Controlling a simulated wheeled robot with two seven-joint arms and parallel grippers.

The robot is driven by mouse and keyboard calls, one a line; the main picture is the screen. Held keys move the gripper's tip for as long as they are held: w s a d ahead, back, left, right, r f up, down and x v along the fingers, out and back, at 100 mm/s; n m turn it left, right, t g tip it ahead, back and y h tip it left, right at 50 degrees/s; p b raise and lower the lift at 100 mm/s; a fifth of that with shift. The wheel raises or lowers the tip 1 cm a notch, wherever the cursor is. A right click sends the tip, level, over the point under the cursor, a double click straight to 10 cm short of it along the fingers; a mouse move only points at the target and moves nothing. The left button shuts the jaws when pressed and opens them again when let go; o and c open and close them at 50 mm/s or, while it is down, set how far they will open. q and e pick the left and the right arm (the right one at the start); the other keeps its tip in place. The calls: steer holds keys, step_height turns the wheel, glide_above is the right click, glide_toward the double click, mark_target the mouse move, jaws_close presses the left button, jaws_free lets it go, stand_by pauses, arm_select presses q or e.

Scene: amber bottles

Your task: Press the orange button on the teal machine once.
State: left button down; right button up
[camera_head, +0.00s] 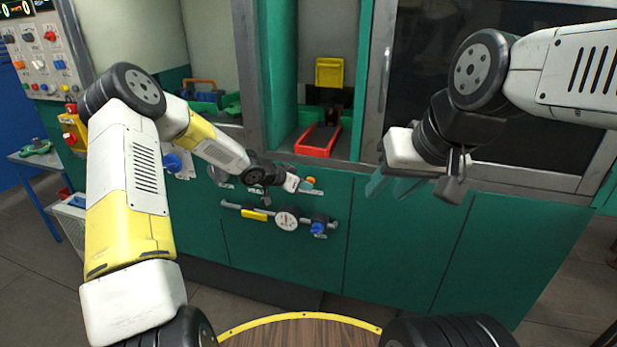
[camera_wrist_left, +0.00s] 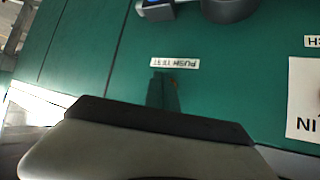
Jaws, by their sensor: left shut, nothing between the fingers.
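The teal machine (camera_head: 400,245) fills the middle of the head view. Its orange button (camera_head: 311,180) is on the front panel, just beyond the tip of my left gripper (camera_head: 303,186). In the left wrist view my left gripper (camera_wrist_left: 163,92) is shut and empty, its fingers pointing at the panel below an upside-down PUSH TEST label (camera_wrist_left: 175,63). My right gripper (camera_head: 392,186) is open and empty in front of the machine, further right.
Below the button are a yellow handle (camera_head: 254,215), a round gauge (camera_head: 287,221) and a blue knob (camera_head: 318,228). A red tray (camera_head: 318,140) sits in the machine's open bay. A wooden round table (camera_head: 300,333) is at the bottom edge.

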arm_select(q)
steer(key=shift+w+d, duration=0.1)
steer(key=shift+w, duration=0.15)
stand_by(0.5)
steer(key=shift+s+a, duration=0.3)
steer(key=shift+s, duration=0.65)
steer(key=shift+s+a, duration=0.25)
steer(key=shift+s, duration=0.5)
steer(key=shift+s+a, duration=0.25)
steer(key=shift+s, duration=0.5)
steer(key=shift+s+a, duration=0.25)
steer(key=shift+s, duration=0.5)
